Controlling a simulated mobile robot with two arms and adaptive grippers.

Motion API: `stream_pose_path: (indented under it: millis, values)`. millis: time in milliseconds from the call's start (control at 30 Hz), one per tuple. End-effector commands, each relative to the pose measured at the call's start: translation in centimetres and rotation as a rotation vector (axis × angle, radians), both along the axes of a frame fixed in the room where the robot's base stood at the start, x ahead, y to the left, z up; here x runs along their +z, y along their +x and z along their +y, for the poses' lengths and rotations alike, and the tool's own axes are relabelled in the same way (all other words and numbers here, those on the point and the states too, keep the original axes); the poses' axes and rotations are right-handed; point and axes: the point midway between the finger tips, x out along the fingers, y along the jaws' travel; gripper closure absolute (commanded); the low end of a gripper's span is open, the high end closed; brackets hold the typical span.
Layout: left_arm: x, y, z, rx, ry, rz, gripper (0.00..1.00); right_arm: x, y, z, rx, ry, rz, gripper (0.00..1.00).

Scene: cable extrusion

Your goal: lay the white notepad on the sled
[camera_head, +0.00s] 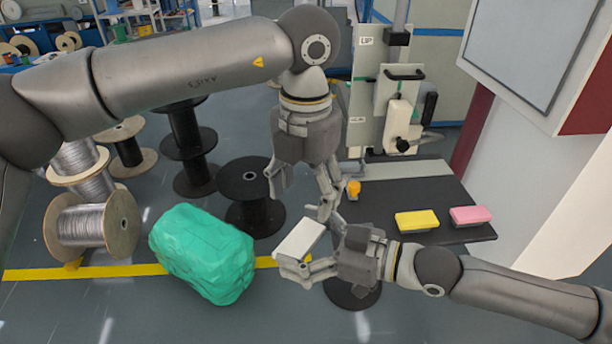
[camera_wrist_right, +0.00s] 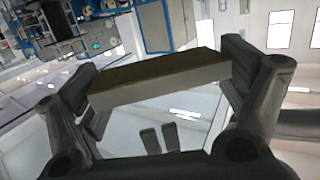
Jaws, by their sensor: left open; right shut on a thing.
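The white notepad (camera_head: 298,240) is held in the air, tilted, by my right gripper (camera_head: 313,248), in front of the dark platform. In the right wrist view the notepad (camera_wrist_right: 160,82) spans between the two fingers of my right gripper (camera_wrist_right: 160,95). My left gripper (camera_head: 303,194) is open, pointing down just above and behind the notepad; its fingers overlap the right gripper in the picture, and I cannot tell whether they touch. The dark flat platform (camera_head: 372,212) stands to the right of the grippers; I cannot tell which part is the sled.
A yellow pad (camera_head: 417,220) and a pink pad (camera_head: 470,215) lie on the platform's right part. A small orange piece (camera_head: 354,188) is near its left edge. A green wrapped bundle (camera_head: 203,253) and black spools (camera_head: 252,190) stand left. A screen panel (camera_head: 540,50) hangs upper right.

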Motion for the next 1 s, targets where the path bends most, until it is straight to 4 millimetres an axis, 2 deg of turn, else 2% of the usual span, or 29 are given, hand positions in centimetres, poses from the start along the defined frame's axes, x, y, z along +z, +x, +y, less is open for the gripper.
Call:
stream_pose_path:
  millis: [200, 433, 600, 900, 1000]
  values:
    - [-4.4, 0.0, 0.0, -0.002, 0.000, 0.004, 0.34, 0.0, 0.0, 0.0, 0.000, 0.001, 0.000, 0.31]
    - [-7.8, 0.0, 0.0, -0.001, -0.002, 0.003, 0.34, 0.0, 0.0, 0.0, 0.000, 0.001, 0.000, 0.31]
    - [-9.0, 0.0, 0.0, -0.001, -0.002, 0.002, 0.34, 0.0, 0.0, 0.0, 0.000, 0.001, 0.000, 0.31]
    - [-9.2, 0.0, 0.0, -0.001, -0.003, 0.001, 0.34, 0.0, 0.0, 0.0, 0.000, 0.000, 0.000, 0.31]
    - [-9.2, 0.0, 0.0, -0.001, -0.003, 0.001, 0.45, 0.0, 0.0, 0.0, 0.000, 0.000, 0.000, 0.31]
